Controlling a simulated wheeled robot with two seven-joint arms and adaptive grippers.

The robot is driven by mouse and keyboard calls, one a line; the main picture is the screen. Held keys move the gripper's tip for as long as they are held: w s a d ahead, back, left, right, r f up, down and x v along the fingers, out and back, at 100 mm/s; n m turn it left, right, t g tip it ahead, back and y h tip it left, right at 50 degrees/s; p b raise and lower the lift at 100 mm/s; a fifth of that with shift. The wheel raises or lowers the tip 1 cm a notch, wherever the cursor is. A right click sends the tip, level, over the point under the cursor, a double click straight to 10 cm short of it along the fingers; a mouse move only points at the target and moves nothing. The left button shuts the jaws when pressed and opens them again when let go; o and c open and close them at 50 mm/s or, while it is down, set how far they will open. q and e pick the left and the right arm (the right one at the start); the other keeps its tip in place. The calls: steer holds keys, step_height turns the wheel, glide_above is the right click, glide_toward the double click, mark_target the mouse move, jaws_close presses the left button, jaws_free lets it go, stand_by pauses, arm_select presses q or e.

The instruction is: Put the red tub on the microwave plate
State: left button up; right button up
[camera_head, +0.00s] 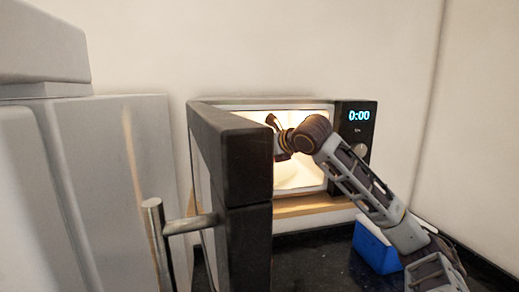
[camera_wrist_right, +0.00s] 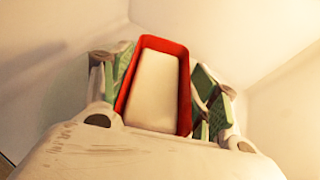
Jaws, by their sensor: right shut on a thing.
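The red tub (camera_wrist_right: 186,92) is between the fingers of my right gripper (camera_wrist_right: 163,84), in the right wrist view. It has a red rim and a pale inside. The gripper is shut on it. In the head view my right gripper (camera_head: 278,138) reaches into the lit cavity of the open microwave (camera_head: 356,152). The arm hides part of the cavity, and I cannot clearly make out the tub there. I cannot make out the microwave plate in either view. My left gripper is not in view.
The dark microwave door (camera_head: 240,165) stands open towards me, with a metal handle (camera_head: 155,230) at its left. A blue container (camera_head: 374,250) is on the black counter (camera_head: 315,262) under my right arm. Pale grey cabinets (camera_head: 100,150) fill the left side.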

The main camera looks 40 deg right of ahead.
steer(key=shift+f, duration=0.15)
steer(key=o, duration=1.2)
steer(key=shift+o, duration=0.2)
steer(key=shift+s+r, duration=0.1)
steer(key=shift+r, duration=0.1)
steer(key=shift+s+a+r+b, duration=0.1)
steer(key=shift+s+a+b, duration=0.05)
steer(key=shift+s+b, duration=0.65)
steer(key=s+b, duration=0.1)
steer(key=s, duration=0.2)
steer(key=s+b, duration=0.1)
steer(key=s, duration=0.2)
steer(key=s+a+b, duration=0.1)
steer(key=s, duration=0.2)
steer(key=shift+s, duration=0.35)
steer(key=shift+s+a+r+b, duration=0.1)
steer(key=shift+s+b, duration=0.35)
steer(key=shift+s, duration=0.35)
